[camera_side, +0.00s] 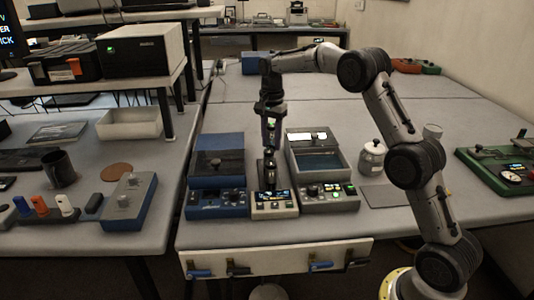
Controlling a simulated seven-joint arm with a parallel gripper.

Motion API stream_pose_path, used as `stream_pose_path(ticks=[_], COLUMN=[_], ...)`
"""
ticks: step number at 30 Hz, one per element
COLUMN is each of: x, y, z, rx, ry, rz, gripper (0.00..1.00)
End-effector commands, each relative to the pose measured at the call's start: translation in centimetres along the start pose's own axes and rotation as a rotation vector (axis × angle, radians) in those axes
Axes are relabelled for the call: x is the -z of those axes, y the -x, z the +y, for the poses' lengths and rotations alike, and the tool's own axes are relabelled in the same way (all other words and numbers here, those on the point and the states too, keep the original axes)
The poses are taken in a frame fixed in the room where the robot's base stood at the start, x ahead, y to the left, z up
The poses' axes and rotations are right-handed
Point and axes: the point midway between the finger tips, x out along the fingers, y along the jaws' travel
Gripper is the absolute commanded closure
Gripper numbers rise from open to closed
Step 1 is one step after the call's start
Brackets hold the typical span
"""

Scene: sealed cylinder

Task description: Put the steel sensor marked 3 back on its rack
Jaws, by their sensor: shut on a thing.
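My gripper (269,153) points down over the small cream instrument (275,207) with the lit display, in the middle of the table. It is shut on a small, dark, upright thing that looks like the steel sensor (270,177). Its mark is too small to read, and I cannot tell whether its lower end touches the instrument. A pale panel (280,257) along the table's front edge looks like the rack. Blue and black handled pieces sit on it at the left and right, with a bare stretch between them.
A blue lidded unit (217,170) stands close on the left of my gripper, and a grey lidded unit (318,165) close on the right. A lidded jar (372,157) and a flat grey plate (385,196) lie further right. The table behind is mostly clear.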

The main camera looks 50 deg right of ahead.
Motion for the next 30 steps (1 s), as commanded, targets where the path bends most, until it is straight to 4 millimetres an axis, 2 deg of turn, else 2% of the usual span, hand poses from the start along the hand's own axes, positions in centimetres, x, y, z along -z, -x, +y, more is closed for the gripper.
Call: stream_pose_path(ticks=[3, 6, 11, 18, 29, 30], x=[0.6, 0.8, 1.1, 1.1, 1.1, 1.1], y=[-1.4, -1.9, -2.8, -5.7, -6.0, -6.1], z=[-1.1, -1.6, -2.1, -2.1, -2.1, -2.1], rx=[0.003, 0.004, 0.002, 0.002, 0.003, 0.002], ry=[0.0, 0.0, 0.0, 0.0, 0.0, 0.0], rz=[0.001, 0.002, 0.001, 0.001, 0.001, 0.001], gripper=[1.0, 1.0, 1.0, 1.0, 1.0, 0.59])
